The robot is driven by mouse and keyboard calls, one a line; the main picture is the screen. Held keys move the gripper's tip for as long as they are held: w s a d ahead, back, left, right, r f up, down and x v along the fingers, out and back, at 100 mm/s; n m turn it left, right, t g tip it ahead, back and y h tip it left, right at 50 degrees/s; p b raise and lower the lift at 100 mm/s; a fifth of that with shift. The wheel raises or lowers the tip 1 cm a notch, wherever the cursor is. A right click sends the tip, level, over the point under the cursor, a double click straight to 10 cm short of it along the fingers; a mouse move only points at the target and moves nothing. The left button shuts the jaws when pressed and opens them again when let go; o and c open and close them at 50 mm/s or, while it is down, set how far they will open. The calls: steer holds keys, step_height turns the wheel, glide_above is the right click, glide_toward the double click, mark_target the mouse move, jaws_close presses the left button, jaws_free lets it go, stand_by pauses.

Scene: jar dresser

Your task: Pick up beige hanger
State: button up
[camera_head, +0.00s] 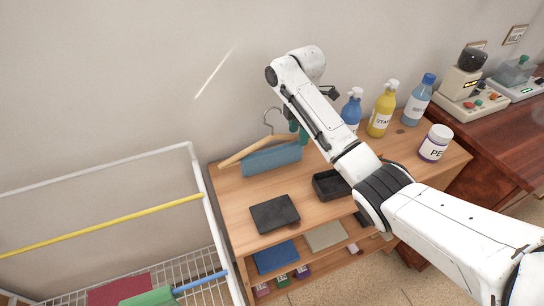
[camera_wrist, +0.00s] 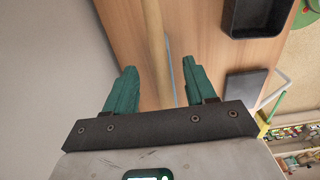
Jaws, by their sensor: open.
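The beige hanger (camera_head: 243,151) is at the back left of the wooden dresser top, near the wall, with its metal hook (camera_head: 270,117) upward. A blue piece (camera_head: 272,159) is right at its bar; I cannot tell whether it hangs from it or stands below. My gripper (camera_head: 299,133) is at the hanger's right part, partly hidden by my arm. In the wrist view, my gripper (camera_wrist: 159,68) is open, with its green fingers on either side of the beige bar (camera_wrist: 154,40). The fingers look apart from the bar.
On the dresser top (camera_head: 236,203) are a dark flat box (camera_head: 274,214) and a black open tray (camera_head: 329,185). Blue (camera_head: 351,110), yellow (camera_head: 382,110) and light-blue (camera_head: 417,102) bottles and a white jar (camera_head: 435,143) stand to the right. A white-framed rack (camera_head: 207,215) is at left.

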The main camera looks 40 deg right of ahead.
steer(key=f, duration=0.2)
steer(key=f+p, duration=0.1)
steer(key=f, duration=0.2)
steer(key=shift+a+f, duration=0.3)
steer(key=shift+c, duration=0.3)
jaws_close()
